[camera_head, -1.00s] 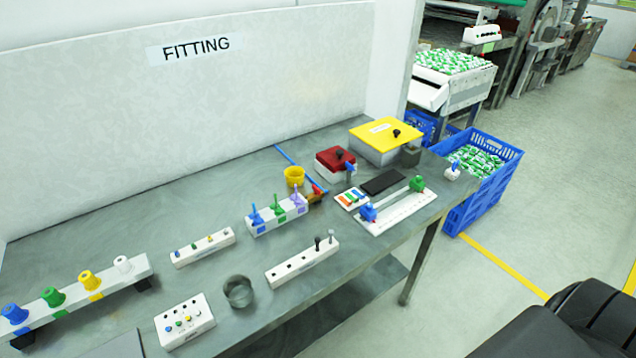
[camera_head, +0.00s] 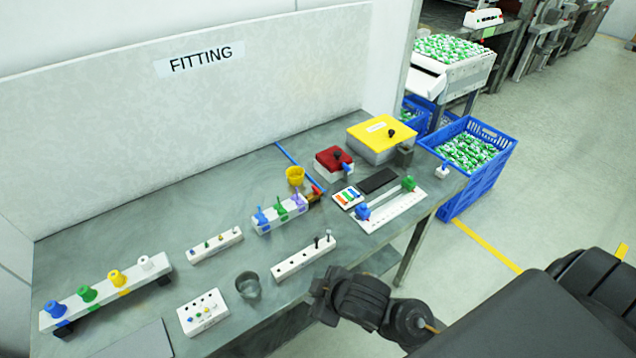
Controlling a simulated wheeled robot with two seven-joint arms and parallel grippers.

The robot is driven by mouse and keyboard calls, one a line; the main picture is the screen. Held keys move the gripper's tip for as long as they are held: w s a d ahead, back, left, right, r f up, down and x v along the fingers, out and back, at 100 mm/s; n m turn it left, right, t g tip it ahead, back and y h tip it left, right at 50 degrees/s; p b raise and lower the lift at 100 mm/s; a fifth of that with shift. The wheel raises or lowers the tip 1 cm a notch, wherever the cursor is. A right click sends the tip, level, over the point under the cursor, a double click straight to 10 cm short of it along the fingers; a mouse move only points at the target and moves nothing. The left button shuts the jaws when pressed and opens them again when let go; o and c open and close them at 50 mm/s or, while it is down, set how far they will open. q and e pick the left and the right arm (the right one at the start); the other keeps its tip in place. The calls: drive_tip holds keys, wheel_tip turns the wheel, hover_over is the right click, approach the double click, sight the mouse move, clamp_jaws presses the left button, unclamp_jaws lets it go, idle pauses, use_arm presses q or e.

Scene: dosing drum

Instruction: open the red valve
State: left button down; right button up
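The red valve (camera_head: 315,190) is a small brass-coloured fitting with a red handle. It sits on the grey bench between the yellow cup and the white tile with coloured strips. A thin blue line runs along the bench from the wall to it. At this size I cannot tell the exact angle of its handle. My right arm comes in from the lower right. Its dark end, with my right gripper (camera_head: 325,294), is over the front edge of the bench, well short of the valve. I cannot make out its fingers. My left gripper is out of view.
The yellow cup (camera_head: 295,176) and red-lidded box (camera_head: 333,160) stand close to the valve. A rack with coloured pegs (camera_head: 281,215) is to its left. A white block with dark pins (camera_head: 304,260) lies between my arm and the valve. A metal cup (camera_head: 248,284) stands further left.

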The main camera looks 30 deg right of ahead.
drive_tip(key=w+a+r+n, duration=0.1)
drive_tip(key=w+a, duration=0.1)
drive_tip(key=w+a+r+n+t+y, duration=0.1)
drive_tip(key=w+a+n, duration=0.1)
drive_tip(key=w+a+r+n+y, duration=0.1)
drive_tip(key=w+a+n, duration=0.1)
drive_tip(key=shift+w+a+r+t, duration=0.1)
drive_tip(key=shift+a+r+t, duration=0.15)
drive_tip(key=shift+a+t, duration=0.15)
drive_tip(key=w+a+r+n+y, duration=0.2)
drive_tip(key=w+a+r+n, duration=0.1)
drive_tip(key=a+n, duration=0.2)
drive_tip(key=n+g+h, duration=0.5)
drive_tip(key=n+h, duration=0.1)
drive_tip(key=n, duration=1.3)
approach(316, 189)
drive_tip(key=p+x, duration=0.2)
drive_tip(key=x, duration=0.6)
drive_tip(key=shift+d+f, duration=0.1)
drive_tip(key=shift+f, duration=0.05)
clamp_jaws()
